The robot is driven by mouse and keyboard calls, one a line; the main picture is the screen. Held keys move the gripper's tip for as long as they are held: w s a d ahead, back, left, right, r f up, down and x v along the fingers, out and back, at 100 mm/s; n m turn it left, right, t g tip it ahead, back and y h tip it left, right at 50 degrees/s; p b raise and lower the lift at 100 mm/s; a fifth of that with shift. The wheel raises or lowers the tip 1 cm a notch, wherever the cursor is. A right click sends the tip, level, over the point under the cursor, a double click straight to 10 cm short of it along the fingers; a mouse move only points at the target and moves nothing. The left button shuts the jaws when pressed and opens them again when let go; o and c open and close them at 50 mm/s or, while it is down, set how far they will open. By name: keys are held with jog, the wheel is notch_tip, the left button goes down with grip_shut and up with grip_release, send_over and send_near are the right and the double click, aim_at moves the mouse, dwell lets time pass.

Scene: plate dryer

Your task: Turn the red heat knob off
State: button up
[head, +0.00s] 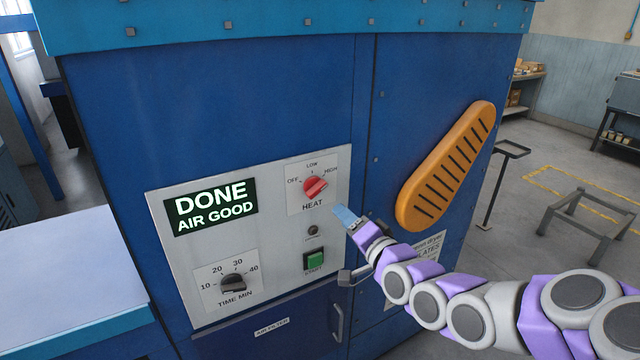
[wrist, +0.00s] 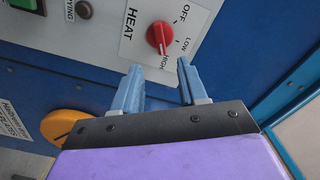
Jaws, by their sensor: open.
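The red heat knob (head: 314,187) sits on the upper right of the pale control panel (head: 180,215), under the marks OFF, LOW and HIGH. In the wrist view the knob (wrist: 160,37) shows a white line that appears to point towards HIGH. My gripper (head: 345,215) is just below and right of the knob, apart from it. In the wrist view my gripper (wrist: 159,72) has its two blue fingers spread, with nothing between them. The knob lies beyond the fingertips, between their directions.
A lit display (head: 211,206) reads DONE AIR GOOD. Below are a black time knob (head: 233,283) and a green button (head: 314,260). A metal handle (head: 337,322) sticks out lower down. An orange slotted cover (head: 446,165) is on the side face to the right.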

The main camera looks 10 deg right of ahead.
aim_at(319, 192)
jog(key=p+x, duration=0.1)
jog(key=x, duration=0.9)
jog(key=shift+w+f+p, duration=0.15)
jog(key=shift+w+p, duration=0.25)
jog(key=shift+w+a, duration=0.1)
jog(key=shift+w, duration=0.6)
jog(key=shift+c, duration=0.4)
grip_shut()
